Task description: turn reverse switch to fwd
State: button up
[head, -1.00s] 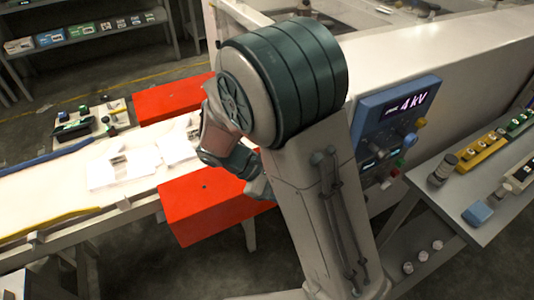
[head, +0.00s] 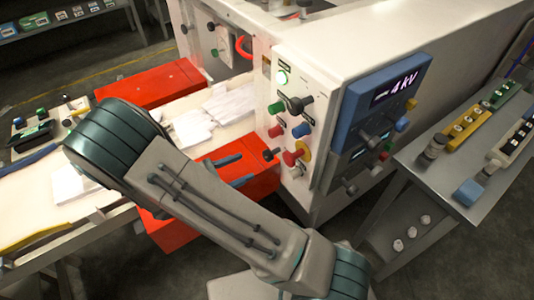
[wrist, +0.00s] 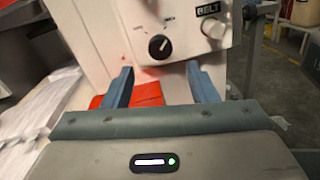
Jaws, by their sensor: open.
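In the wrist view, a black rotary switch (wrist: 158,46) sits on a white panel with small labels above it, too small to read. Its pale pointer mark is visible. I cannot confirm from lettering that it is the reverse switch. A white knob (wrist: 213,27) and a "BELT" label are to its right. My gripper (wrist: 161,82) is open and empty, its blue fingers spread below and either side of the black switch, apart from it. In the head view my gripper (head: 236,170) is left of the control panel (head: 284,140), fingers toward it.
A red mushroom button (head: 293,157) with a yellow ring and several coloured knobs crowd the panel. Red blocks (head: 150,85) flank the belt. A grey side table (head: 470,150) stands right.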

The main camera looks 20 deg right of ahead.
aim_at(265, 158)
jog(key=p+x, duration=0.1)
jog(key=x, duration=0.8)
jog(key=shift+d, duration=0.2)
jog(key=shift+s, duration=0.1)
jog(key=c, duration=1)
